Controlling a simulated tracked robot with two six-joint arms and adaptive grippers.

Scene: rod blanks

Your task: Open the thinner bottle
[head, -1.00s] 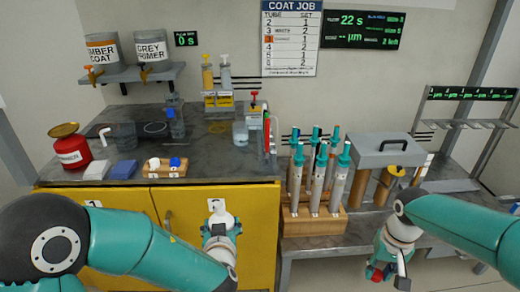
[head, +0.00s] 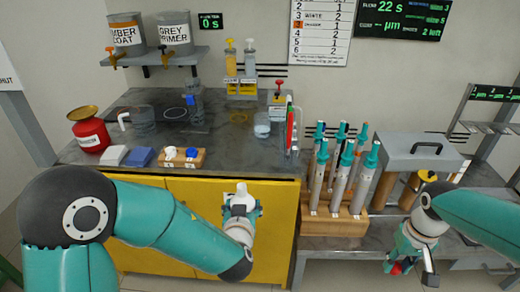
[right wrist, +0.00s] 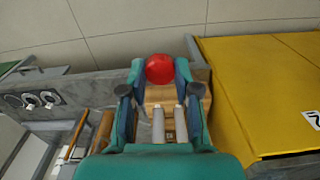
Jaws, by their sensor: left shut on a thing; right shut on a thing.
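A red can (head: 90,132) with a dark-lettered pale label and a brass top stands at the left end of the grey counter; the label is too small to read surely. A clear bottle (head: 195,106) with blue in it stands further back. My left gripper (head: 241,210) is shut on a white bottle-like thing (head: 240,196), held in front of the yellow cabinet. My right gripper (head: 402,266) is low at the right, shut on a red round thing (right wrist: 160,68), which shows between its fingertips in the right wrist view. The two grippers are well apart.
A wooden rack (head: 330,222) of teal-topped tubes stands between my grippers, behind them. White and blue blocks (head: 140,157) and a small wooden stand (head: 180,160) line the counter's front. The counter's middle is fairly clear.

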